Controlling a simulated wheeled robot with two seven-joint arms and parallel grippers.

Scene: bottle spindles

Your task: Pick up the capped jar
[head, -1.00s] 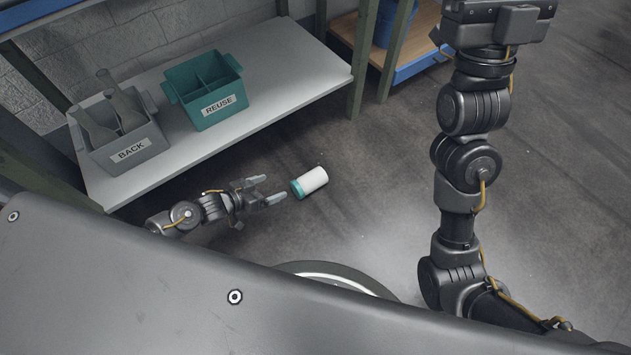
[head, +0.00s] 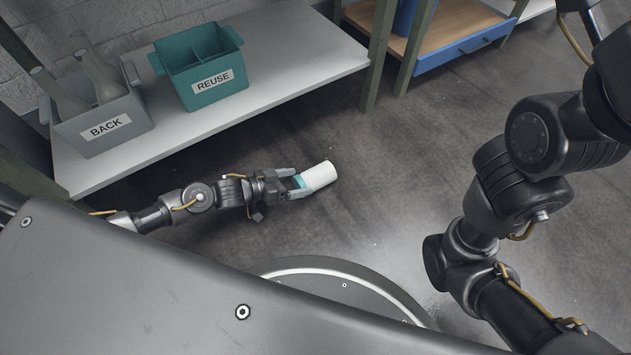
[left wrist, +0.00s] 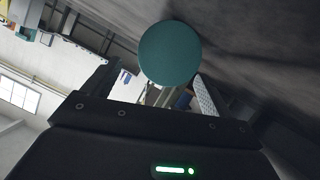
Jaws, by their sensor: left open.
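The capped jar (head: 320,175) is white with a teal cap and lies on its side on the dark floor, in front of the shelf. My left gripper (head: 301,183) is low by the floor at the jar's cap end. Its fingers are open, one on each side of the teal cap. In the left wrist view the cap's round end (left wrist: 170,53) faces the camera, close beyond the fingers (left wrist: 152,88). The jar's body is hidden behind it there. I cannot tell whether a finger touches the jar. My right arm shows at the right, but its gripper is out of view.
A white shelf (head: 290,52) holds a grey crate (head: 108,143) labelled BACK with bottles in it, and a teal divided crate (head: 216,100) labelled REUSE. A wooden shelf with a blue drawer (head: 465,49) stands at the back. The floor right of the jar is clear.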

